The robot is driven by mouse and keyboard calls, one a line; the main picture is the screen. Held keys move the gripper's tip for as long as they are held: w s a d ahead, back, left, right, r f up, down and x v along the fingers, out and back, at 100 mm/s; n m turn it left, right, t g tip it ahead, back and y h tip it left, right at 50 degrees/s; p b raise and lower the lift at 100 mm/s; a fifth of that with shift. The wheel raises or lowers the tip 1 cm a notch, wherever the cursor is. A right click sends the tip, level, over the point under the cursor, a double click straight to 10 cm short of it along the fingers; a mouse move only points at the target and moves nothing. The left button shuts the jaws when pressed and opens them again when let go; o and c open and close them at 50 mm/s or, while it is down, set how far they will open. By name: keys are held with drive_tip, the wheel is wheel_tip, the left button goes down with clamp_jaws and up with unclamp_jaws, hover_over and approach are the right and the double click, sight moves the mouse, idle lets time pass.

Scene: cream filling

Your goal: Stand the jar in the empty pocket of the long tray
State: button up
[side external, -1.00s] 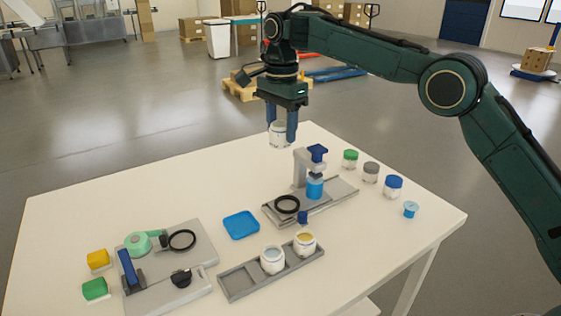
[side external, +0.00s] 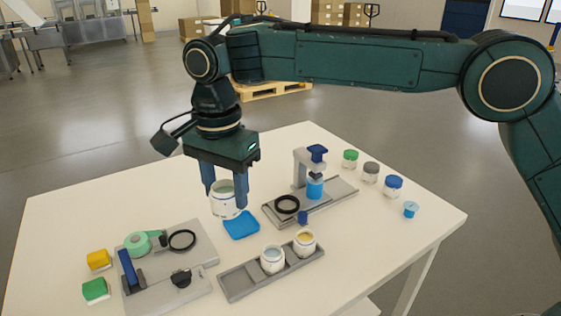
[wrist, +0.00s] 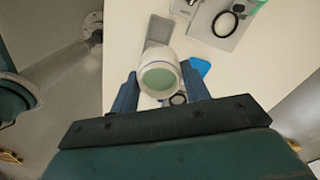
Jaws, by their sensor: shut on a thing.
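My gripper (side external: 225,188) is shut on a white jar (side external: 222,207) with a pale green inside, open at the top. The jar is upright and held above the table, over or near the blue square mat. In the wrist view the jar (wrist: 159,76) sits between the two blue fingers. The long grey tray (side external: 236,284) lies at the front, below and right of my gripper. The tray's left part is empty.
A grey fixture (side external: 205,238) with a tape roll stands left, beside yellow (side external: 98,259) and green (side external: 95,289) blocks. A press stand (side external: 300,172) is at right. Lidded jars (side external: 370,172) stand along the far right edge.

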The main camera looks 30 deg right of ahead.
wheel_tip(320, 180, down, 20)
idle(1.1)
drive_tip(key=shift+f, duration=0.15)
drive_tip(key=o, duration=1)
wheel_tip(320, 180, up, 12)
drive_tip(key=shift+r, duration=0.2)
drive_tip(key=shift+d, duration=0.1)
idle(0.6)
